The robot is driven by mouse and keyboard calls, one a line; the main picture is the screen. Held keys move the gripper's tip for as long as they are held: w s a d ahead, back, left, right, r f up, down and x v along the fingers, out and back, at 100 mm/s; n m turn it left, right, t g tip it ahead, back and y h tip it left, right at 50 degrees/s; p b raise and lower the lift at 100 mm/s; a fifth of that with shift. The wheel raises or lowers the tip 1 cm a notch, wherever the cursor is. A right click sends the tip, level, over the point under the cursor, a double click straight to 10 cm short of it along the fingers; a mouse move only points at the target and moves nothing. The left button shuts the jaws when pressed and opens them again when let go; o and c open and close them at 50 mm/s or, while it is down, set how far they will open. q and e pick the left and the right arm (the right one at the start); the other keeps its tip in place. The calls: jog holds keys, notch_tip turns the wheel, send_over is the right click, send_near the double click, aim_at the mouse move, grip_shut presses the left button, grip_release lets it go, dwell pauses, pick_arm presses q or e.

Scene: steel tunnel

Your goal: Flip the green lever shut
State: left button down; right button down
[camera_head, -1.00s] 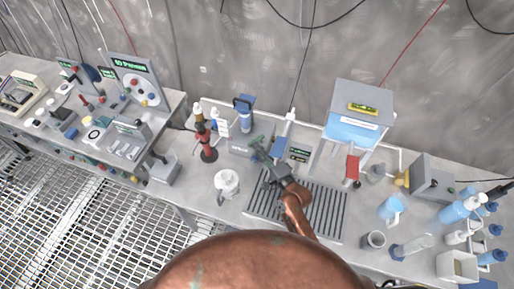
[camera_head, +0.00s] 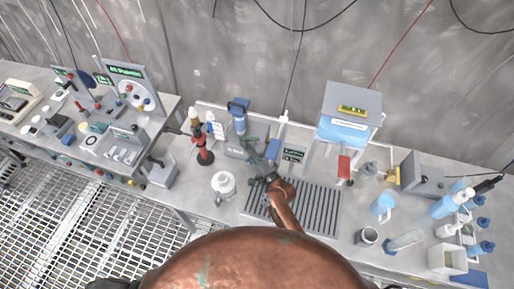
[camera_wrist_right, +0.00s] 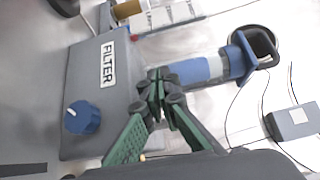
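My right gripper (camera_head: 261,147) has dark green fingers, spread apart in the head view, and nothing shows held between them. It is over the back of the grey slatted tray (camera_head: 318,210), beside a grey box marked FILTER (camera_wrist_right: 98,95). In the right wrist view the box has a blue knob (camera_wrist_right: 82,117) and a blue and white cylinder (camera_wrist_right: 200,70) by it. The green fingers cover part of the box's edge. I cannot pick out a green lever apart from the green fingers; it may be hidden behind them. My left gripper is not in view.
A red and black stand (camera_head: 203,150) and a white pot (camera_head: 223,185) are left of the gripper. A blue-fronted box (camera_head: 350,112) with a red part (camera_head: 344,166) stands to the right. Bottles and cups crowd the right end. A wall closes the back.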

jog(key=shift+x, duration=0.8)
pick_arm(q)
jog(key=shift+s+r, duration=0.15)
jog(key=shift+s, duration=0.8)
pick_arm(e)
jog(key=shift+w, duration=0.1)
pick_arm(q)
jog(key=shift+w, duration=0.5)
pick_arm(e)
jog(key=shift+a, duration=0.1)
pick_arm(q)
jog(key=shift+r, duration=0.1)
